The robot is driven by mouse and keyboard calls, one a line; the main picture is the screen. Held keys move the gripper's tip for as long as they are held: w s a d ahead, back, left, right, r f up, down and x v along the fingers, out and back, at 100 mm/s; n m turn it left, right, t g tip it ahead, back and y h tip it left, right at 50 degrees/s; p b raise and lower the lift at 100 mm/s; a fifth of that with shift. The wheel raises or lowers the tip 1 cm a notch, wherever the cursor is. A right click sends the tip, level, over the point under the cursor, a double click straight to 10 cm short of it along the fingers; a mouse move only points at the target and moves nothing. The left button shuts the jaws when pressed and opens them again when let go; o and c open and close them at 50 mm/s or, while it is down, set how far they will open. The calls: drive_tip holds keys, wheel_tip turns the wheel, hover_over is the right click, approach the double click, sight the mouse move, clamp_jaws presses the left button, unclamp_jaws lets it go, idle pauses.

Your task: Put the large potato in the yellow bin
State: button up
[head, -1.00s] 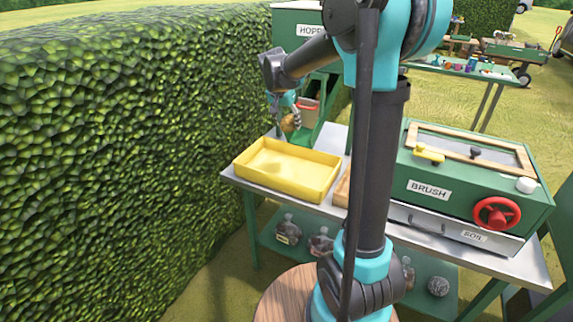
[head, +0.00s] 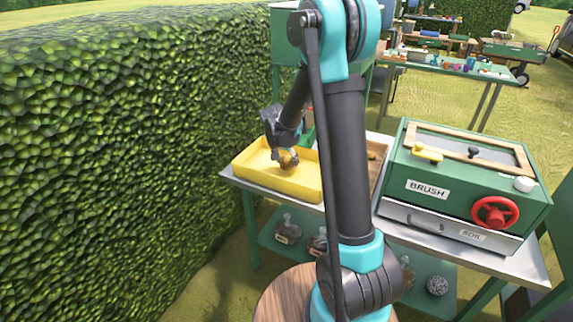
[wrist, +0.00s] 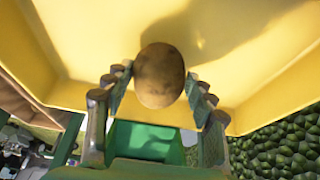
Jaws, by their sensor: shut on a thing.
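The large potato (wrist: 160,76) is brown and oval. It sits between the fingers of my gripper (wrist: 155,85) in the wrist view, and the fingers are shut on it. In the head view the potato (head: 288,160) shows at the tip of my gripper (head: 285,154), over the yellow bin. The yellow bin (head: 285,185) is a shallow rectangular tray on the metal bench, and its yellow floor (wrist: 240,60) fills most of the wrist view. I cannot tell whether the potato touches the bin floor. My arm hides the bin's right end in the head view.
A wooden tray (head: 378,150) stands right of the bin, partly behind my arm. The green brush machine (head: 465,180) with a red wheel (head: 495,213) fills the bench's right side. A tall hedge (head: 120,150) stands on the left. Jars (head: 287,230) sit on the lower shelf.

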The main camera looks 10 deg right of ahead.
drive_tip(key=shift+f, duration=0.85)
drive_tip(key=o, duration=1.5)
drive_tip(key=shift+f, duration=0.1)
drive_tip(key=v, duration=1.1)
drive_tip(key=s+d+f+n+y, duration=0.1)
drive_tip(key=s+d+f+n, duration=0.1)
drive_tip(key=s, duration=0.7)
drive_tip(key=s+d+f+n, duration=0.2)
drive_tip(key=s, duration=0.7)
drive_tip(key=s+d+f+n+y, duration=0.1)
drive_tip(key=s+d+f+n, duration=0.1)
drive_tip(key=s, duration=0.8)
drive_tip(key=shift+d+f+n+t+y, duration=0.3)
drive_tip(key=shift+d+n, duration=0.15)
drive_tip(key=shift+n, duration=0.15)
drive_tip(key=shift+r, duration=0.1)
